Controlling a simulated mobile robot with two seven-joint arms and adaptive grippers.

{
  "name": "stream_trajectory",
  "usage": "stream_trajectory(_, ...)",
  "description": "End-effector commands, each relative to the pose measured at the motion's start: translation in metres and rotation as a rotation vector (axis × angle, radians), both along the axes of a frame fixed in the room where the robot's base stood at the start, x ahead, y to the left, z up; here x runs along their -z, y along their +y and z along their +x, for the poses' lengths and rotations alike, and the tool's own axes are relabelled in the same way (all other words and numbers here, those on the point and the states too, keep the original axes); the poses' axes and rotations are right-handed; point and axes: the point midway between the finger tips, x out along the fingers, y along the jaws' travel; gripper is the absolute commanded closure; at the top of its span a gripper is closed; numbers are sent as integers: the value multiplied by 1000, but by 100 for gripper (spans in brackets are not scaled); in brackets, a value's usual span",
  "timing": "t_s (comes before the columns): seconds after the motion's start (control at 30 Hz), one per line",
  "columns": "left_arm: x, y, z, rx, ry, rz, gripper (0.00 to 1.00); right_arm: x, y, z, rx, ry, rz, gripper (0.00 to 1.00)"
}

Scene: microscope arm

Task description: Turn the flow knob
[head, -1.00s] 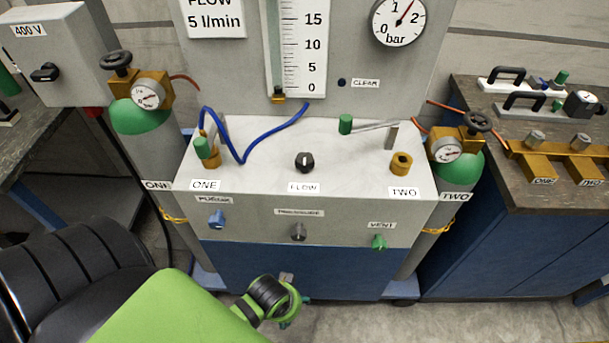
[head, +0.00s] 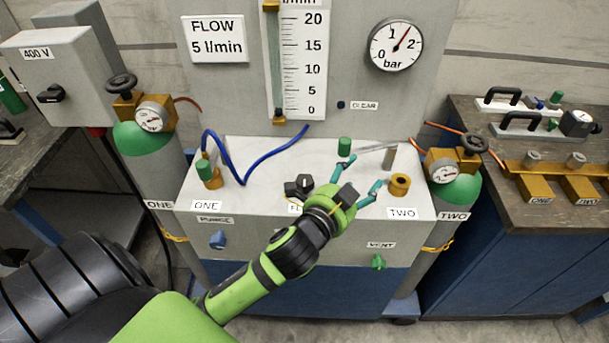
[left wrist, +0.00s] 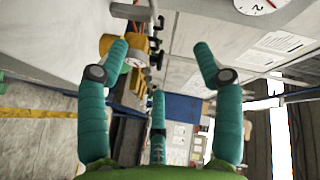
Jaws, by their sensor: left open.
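The flow knob (head: 304,182) is a small dark knob on the white top of the gas cabinet (head: 262,160). My left arm partly covers its FLOW label. My left gripper (head: 359,173) is over the right part of this top, right of the knob. Its teal fingers are spread, with nothing between them. In the left wrist view the open fingers (left wrist: 160,50) point past the cabinet's edge, and I cannot make out the flow knob there. My right gripper is out of view.
A brass socket (head: 399,185) and a green-capped lever (head: 345,147) are close to my left gripper. A blue hose (head: 243,180) loops at left. Purge (head: 217,240) and vent (head: 378,262) knobs are on the front. Gas cylinders flank the cabinet.

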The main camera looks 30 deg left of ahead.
Motion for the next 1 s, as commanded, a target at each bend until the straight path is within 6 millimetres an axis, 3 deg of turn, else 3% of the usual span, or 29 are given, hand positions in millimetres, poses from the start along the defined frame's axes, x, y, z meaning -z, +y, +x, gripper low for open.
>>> stream_trajectory(0.03, -33, -13, 16, 70, -141, 117, 33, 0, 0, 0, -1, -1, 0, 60)
stream_trajectory(0.1, -76, -40, 27, 181, -345, 304, 33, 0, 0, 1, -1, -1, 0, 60)
stream_trajectory(0.2, -121, -84, 27, 340, -627, 592, 33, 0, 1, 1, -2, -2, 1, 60)
stream_trajectory(0.33, -142, -141, 8, 560, -964, 987, 33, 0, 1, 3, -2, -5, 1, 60)
stream_trajectory(0.43, -128, -170, -8, 748, -1187, 1301, 33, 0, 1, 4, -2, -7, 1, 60)
stream_trajectory(0.53, -93, -177, -18, 968, -1366, 1614, 33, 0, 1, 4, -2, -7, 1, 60)
stream_trajectory(0.63, -49, -156, -17, 1231, -1484, 1915, 33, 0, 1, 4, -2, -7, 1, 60)
stream_trajectory(0.73, -10, -105, -8, 1554, -1520, 2174, 33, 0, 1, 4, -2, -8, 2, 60)
stream_trajectory(0.77, -1, -85, -4, -1629, 1482, -2199, 33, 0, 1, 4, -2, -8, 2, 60)
stream_trajectory(0.87, 16, -13, 6, -1678, 1174, -1970, 33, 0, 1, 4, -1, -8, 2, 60)
stream_trajectory(0.9, 16, 15, 8, -1701, 1073, -1893, 33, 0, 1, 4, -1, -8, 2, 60)
stream_trajectory(1.0, 11, 73, 8, -1763, 874, -1733, 33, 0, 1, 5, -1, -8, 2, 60)
